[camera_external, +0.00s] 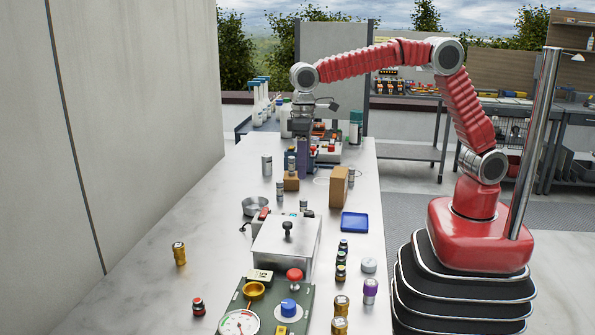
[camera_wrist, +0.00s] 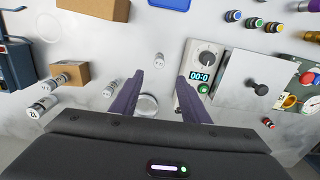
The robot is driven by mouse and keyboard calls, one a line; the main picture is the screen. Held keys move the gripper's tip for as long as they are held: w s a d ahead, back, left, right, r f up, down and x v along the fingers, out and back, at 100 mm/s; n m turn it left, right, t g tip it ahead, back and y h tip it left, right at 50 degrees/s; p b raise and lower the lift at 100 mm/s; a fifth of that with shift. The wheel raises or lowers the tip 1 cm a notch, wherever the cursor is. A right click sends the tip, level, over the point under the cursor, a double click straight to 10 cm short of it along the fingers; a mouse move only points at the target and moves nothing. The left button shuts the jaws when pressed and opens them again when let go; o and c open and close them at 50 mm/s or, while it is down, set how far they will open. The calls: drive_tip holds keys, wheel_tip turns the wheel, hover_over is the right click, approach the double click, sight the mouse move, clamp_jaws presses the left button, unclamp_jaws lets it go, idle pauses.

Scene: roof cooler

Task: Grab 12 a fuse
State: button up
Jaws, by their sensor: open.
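My gripper (camera_external: 303,174) hangs over the far part of the white bench, its purple fingers pointing down. In the wrist view the gripper (camera_wrist: 160,78) is open, with nothing held between its fingers. Several small grey-white cylindrical fuses stand about. One fuse (camera_wrist: 42,107), at the left of the wrist view, bears a mark that seems to read 12; a fuse (camera_external: 267,165) left of the gripper in the external view may be the same one. Another fuse (camera_wrist: 54,82) is at the small cardboard box. Two more fuses, one (camera_wrist: 165,88) and another (camera_wrist: 160,59), show around the finger gap, their labels unreadable.
A small cardboard box (camera_external: 291,183), a taller box (camera_external: 339,187) and a blue tray (camera_external: 355,222) stand nearby. A metal bowl (camera_wrist: 148,106) lies below the fingers. A timer unit (camera_wrist: 203,62) and a lidded metal box (camera_external: 285,245) stand nearer. The bench's left side is mostly clear.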

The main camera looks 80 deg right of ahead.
sight(303, 199)
wheel_tip(303, 199, down, 7)
drive_tip(key=shift+f, duration=0.15)
drive_tip(key=shift+f, duration=0.1)
idle(0.3)
drive_tip(key=shift+d+f, duration=0.1)
drive_tip(key=shift+f, duration=2.4)
drive_tip(key=shift+c, duration=0.5)
clamp_jaws()
